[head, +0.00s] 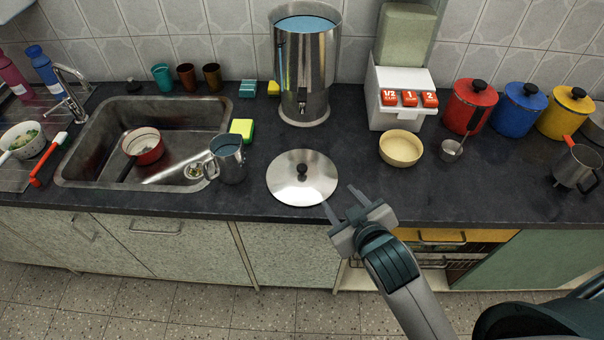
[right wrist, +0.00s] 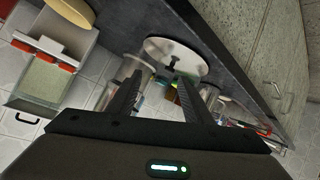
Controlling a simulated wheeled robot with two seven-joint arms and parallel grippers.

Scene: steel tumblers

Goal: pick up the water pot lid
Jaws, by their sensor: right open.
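The water pot lid (head: 287,181) is a round steel disc with a dark knob. It lies flat on the dark counter near its front edge, in front of the tall steel water pot (head: 309,75), which is open at the top and full of water. My right gripper (head: 339,206) is open and empty, just right of the lid and near the counter's front edge. In the right wrist view the lid (right wrist: 190,52) shows beyond and between the open fingers (right wrist: 158,97), apart from them. My left gripper is not in view.
A steel mug (head: 228,160) stands left of the lid, beside the sink (head: 90,182). A cream bowl (head: 400,149) and a white dispenser (head: 392,112) stand to the right. Red, blue and yellow pots (head: 518,110) line the back right. The counter between lid and bowl is clear.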

